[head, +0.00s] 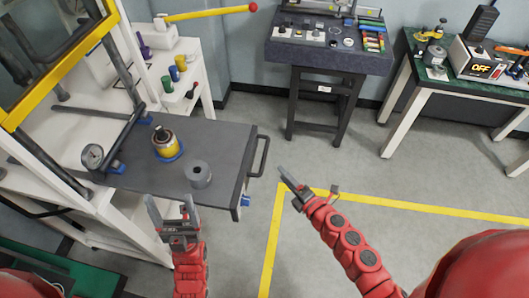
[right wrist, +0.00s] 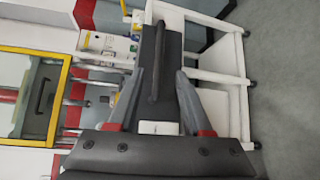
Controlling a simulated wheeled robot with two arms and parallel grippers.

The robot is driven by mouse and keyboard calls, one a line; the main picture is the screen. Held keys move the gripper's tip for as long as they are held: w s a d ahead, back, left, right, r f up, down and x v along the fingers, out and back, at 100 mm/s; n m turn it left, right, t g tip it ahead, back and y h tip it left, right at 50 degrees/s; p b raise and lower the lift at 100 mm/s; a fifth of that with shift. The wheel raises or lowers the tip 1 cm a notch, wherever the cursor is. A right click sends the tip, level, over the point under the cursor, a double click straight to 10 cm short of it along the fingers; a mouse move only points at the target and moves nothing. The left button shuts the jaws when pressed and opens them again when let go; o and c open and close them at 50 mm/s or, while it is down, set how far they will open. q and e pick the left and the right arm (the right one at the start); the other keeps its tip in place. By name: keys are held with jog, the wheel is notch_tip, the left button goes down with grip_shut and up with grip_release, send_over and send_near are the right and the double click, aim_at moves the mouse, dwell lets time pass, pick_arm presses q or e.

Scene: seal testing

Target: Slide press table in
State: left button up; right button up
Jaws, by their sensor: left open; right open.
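The press table (head: 228,148) is a dark grey slab extending to the right out of the white press frame in the head view. A dark bar handle (head: 263,156) is on its right end; the handle (right wrist: 156,65) also shows in the right wrist view, framed between my fingers. My right gripper (head: 284,173) is open and empty, to the right of the handle and apart from it. My left gripper (head: 172,203) is open and empty, over or near the table's front edge; contact is unclear.
A yellow-framed guard (head: 60,60) rises at the left. Clear floor (head: 330,235) with yellow lines lies to the right.

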aim_at(265, 153)
jog(key=p+x, duration=0.2)
jog(key=x, duration=0.9)
jog(key=shift+w+a, duration=0.1)
jog(key=shift+w, duration=0.05)
jog(key=shift+w+a+f, duration=0.1)
jog(key=shift+w+a, duration=0.1)
grip_shut()
dwell(1.2)
